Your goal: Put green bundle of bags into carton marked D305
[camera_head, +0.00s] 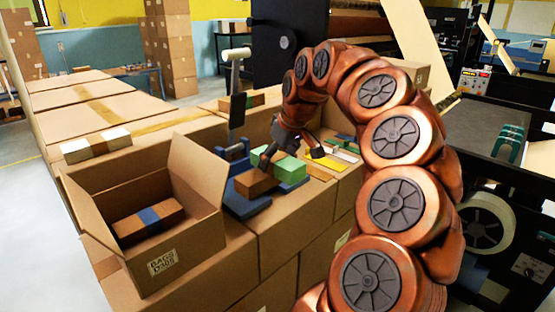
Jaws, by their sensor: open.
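An open carton (125,267) stands at the left front with its flaps spread. Its white front label seems to read BAGS D305, though the print is small. A brown bundle with a blue band (150,219) lies inside it. My gripper (291,152) is open, pointing down right at the green bundle, with a dark finger to each side. I cannot tell whether the fingers touch it.
A blue bench device with a grey upright post (237,98) stands between the carton and my gripper. A pale bundle with a brown band (96,145) lies behind the carton. Flat yellow and white pieces (328,163) lie right of the green bundle. Machinery fills the right side.

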